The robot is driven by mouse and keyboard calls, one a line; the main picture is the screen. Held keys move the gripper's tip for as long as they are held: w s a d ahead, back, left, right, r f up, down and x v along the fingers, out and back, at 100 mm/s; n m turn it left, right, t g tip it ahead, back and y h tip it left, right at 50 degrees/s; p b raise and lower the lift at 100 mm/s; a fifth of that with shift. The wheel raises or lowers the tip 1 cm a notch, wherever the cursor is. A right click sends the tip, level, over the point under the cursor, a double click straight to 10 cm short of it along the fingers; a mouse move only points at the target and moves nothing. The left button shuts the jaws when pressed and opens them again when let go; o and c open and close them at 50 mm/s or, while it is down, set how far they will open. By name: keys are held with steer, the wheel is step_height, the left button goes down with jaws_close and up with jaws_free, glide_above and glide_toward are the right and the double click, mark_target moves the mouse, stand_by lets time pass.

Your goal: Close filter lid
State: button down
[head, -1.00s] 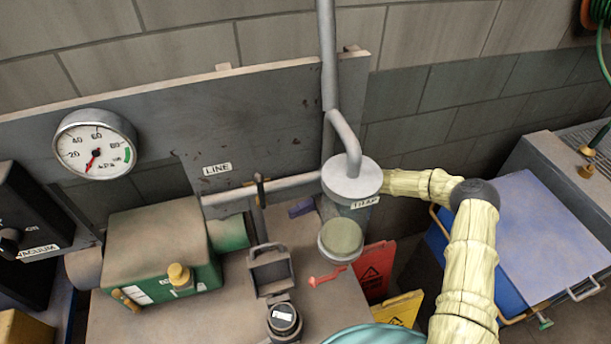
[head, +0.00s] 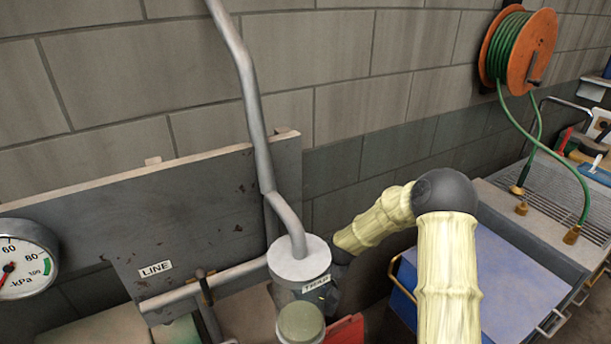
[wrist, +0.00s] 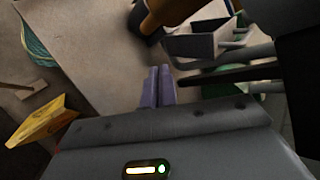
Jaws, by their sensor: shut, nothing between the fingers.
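In the wrist view, a small grey open-topped box (wrist: 198,44) with a raised frame shows at the upper right. It may be the filter, but I cannot clearly tell its lid. My gripper (wrist: 158,72) has two purple fingers together, shut and empty, to the lower left of the box and apart from it in the picture. In the head view the fingers are hidden behind the grey TRAP cylinder (head: 299,262), and the box is below the picture's edge.
A vertical pipe (head: 258,130) runs into the TRAP cylinder. A round green-topped vessel (head: 300,322) stands in front of it. A blue-topped cabinet (head: 490,280) is at the right, with a hose reel (head: 518,50) above. A yellow sign (wrist: 40,120) shows at left in the wrist view.

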steer(key=s+d+r+m+t+h+p, duration=0.1)
steer(key=s+d+r+t+h, duration=0.1)
steer(key=d+r+t, duration=0.3)
steer(key=s+d+r+m+t+h+p, duration=0.1)
steer(key=s+d+r+m+t+h, duration=0.1)
steer(key=d+r, duration=0.7)
steer(key=s+d+t+h, duration=0.1)
steer(key=d+t+h, duration=0.1)
steer(key=t, duration=0.1)
steer(key=shift+s+d+r+t, duration=0.15)
steer(key=shift+s+d+t, duration=0.05)
steer(key=shift+d+t, duration=0.15)
steer(key=c, duration=2.2)
jaws_free()
steer(key=shift+w, duration=0.2)
steer(key=c, duration=1.5)
jaws_free()
steer(key=shift+s, duration=0.1)
steer(key=m+g+y+b, duration=0.6)
steer(key=m+g+y, duration=0.6)
steer(key=m+y, duration=0.35)
glide_toward(224, 343)
steer(key=shift+n, duration=0.45)
steer(key=p+x, duration=0.3)
steer(key=x, duration=0.7)
steer(key=shift+f, duration=0.25)
